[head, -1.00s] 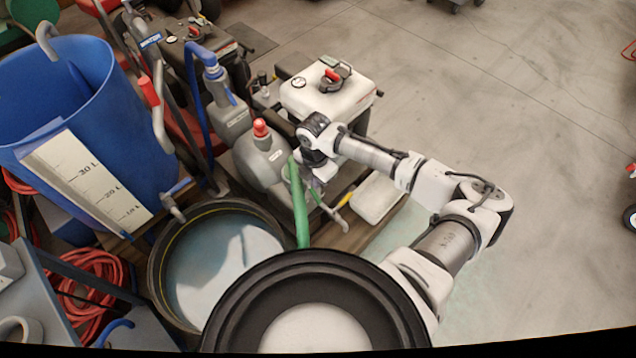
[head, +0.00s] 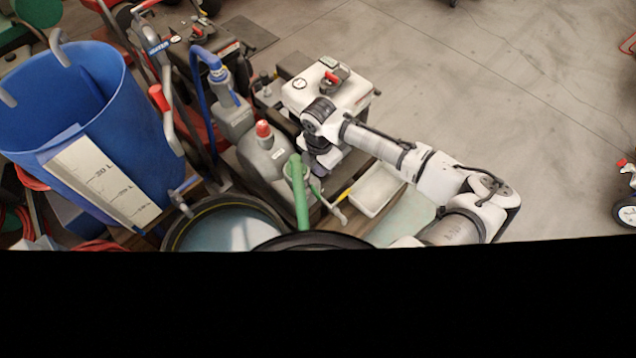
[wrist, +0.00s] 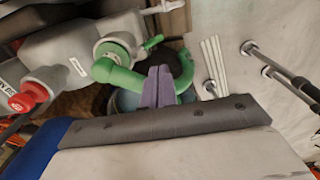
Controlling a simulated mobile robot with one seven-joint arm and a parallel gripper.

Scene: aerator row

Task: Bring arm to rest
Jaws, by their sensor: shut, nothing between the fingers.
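My arm reaches in from the lower right in the head view, bent at the elbow. My gripper (head: 322,170) hangs beside the green tube (head: 300,195), below the white tank (head: 325,90). In the wrist view my gripper (wrist: 158,72) shows two purple-grey fingers together, with nothing held. The green tube (wrist: 120,77) bends just beyond the fingers there; I cannot tell whether they touch.
A grey jug with a red cap (head: 265,155) stands left of my gripper. A blue barrel (head: 75,95), a dark-rimmed tub (head: 190,225) and a shallow white tray (head: 378,190) are nearby. Open concrete floor (head: 510,110) lies right. Black covers the lower head view.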

